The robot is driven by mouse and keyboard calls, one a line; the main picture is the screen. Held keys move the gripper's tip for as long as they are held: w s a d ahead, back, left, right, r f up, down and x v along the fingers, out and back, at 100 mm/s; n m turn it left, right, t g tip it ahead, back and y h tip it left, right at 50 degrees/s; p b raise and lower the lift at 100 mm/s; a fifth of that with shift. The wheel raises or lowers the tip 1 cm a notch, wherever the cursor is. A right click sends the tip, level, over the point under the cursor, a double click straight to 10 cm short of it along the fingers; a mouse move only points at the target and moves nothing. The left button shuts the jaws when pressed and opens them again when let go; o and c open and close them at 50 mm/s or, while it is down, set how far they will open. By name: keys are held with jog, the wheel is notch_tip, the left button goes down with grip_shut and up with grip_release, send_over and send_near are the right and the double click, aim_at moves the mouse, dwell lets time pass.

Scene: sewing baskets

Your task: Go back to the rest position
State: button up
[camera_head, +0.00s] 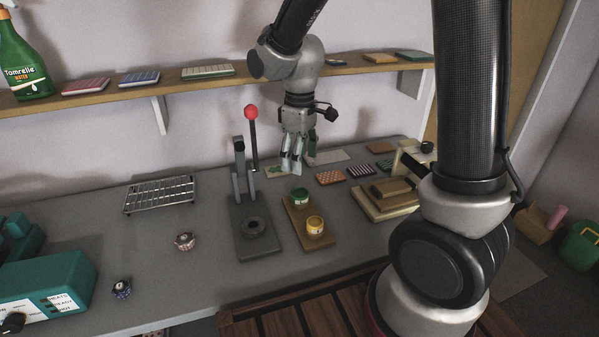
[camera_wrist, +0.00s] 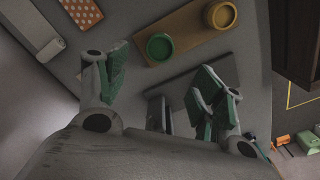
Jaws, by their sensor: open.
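My gripper (camera_head: 292,160) hangs over the workbench (camera_head: 200,215), fingers pointing down, behind the wooden board with two round pots and to the right of the press with the red knob. In the wrist view the green-padded fingers of my gripper (camera_wrist: 160,85) stand wide apart with nothing between them. The green pot (camera_head: 299,196) and the yellow pot (camera_head: 315,226) sit on the board (camera_head: 298,225), apart from the fingers. The board also shows in the wrist view (camera_wrist: 185,33).
The press (camera_head: 254,225) with its red-knobbed lever (camera_head: 251,113) stands close to the gripper. A shelf (camera_head: 180,91) runs behind. A wire rack (camera_head: 160,195), small patterned objects (camera_head: 185,241) and a teal machine (camera_head: 45,290) are left; patterned cards (camera_head: 330,177) and a wooden block (camera_head: 385,200) are right.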

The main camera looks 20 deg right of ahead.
jog(key=shift+r, duration=0.4)
jog(key=s+d+r+m+t, duration=0.2)
jog(key=s+d+r+m, duration=0.2)
jog(key=s+d+r, duration=0.3)
jog(key=s+d+r+m+t, duration=0.2)
jog(key=s+d+r+m, duration=0.3)
jog(key=s, duration=0.7)
jog(key=d+r, duration=0.2)
jog(key=d, duration=0.1)
